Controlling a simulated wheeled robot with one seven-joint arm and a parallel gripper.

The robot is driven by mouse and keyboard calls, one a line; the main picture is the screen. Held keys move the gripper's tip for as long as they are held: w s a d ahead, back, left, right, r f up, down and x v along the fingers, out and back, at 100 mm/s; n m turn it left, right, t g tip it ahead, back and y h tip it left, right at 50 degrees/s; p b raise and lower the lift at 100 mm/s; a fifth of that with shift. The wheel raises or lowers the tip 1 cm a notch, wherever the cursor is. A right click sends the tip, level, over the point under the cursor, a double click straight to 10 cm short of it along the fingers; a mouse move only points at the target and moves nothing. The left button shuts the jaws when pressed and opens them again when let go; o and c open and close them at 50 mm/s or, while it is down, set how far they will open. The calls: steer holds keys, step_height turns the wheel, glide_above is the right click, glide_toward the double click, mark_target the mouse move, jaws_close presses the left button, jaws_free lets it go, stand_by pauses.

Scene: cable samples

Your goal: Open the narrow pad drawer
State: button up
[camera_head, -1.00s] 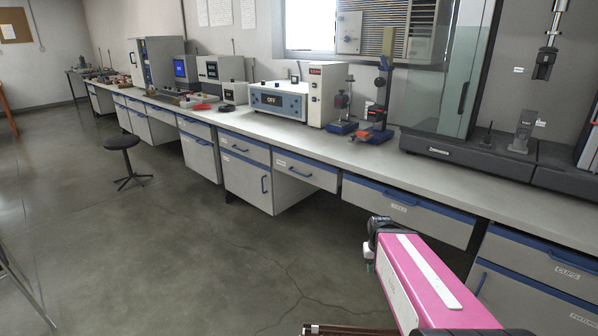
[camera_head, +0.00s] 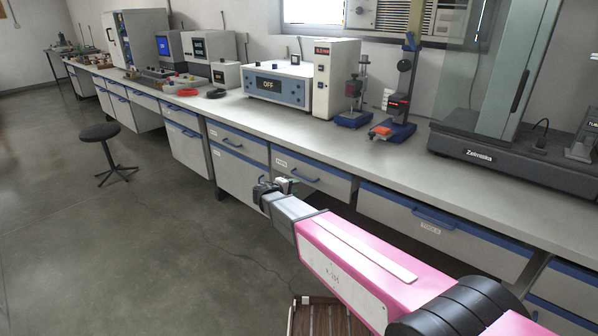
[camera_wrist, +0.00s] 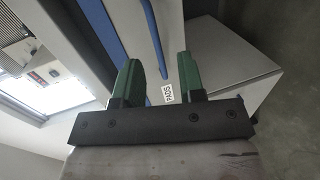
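The narrow pad drawer (camera_head: 322,184) is under the bench, with a pale front, a blue top strip and a blue bar handle (camera_head: 297,175). It looks shut, flush with the bench front. In the wrist view its "PADS" label (camera_wrist: 168,93) and blue handle (camera_wrist: 155,38) show, the handle running slantwise up the picture. My gripper (camera_head: 284,185) is in front of the drawer, near the handle. In the wrist view its two green fingers (camera_wrist: 161,68) are apart with nothing held between them. The handle's lower end appears between the fingers; I cannot tell the gap in depth.
A wider drawer labelled "TOOLS" (camera_head: 445,225) is to the right, with open space below. Another drawer and cabinet (camera_head: 238,178) are to the left. A black stool (camera_head: 100,133) stands on the open floor at left. Instruments line the bench top (camera_head: 340,140).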

mark_target(304, 178)
steer(key=shift+n+t, duration=0.3)
steer(key=shift+t, duration=0.1)
steer(key=w+d, duration=0.1)
steer(key=w, duration=0.2)
steer(key=w+d+f, duration=0.1)
steer(key=w, duration=0.2)
steer(key=w+d, duration=0.2)
steer(key=w, duration=0.2)
steer(key=shift+f, duration=0.3)
jaws_close()
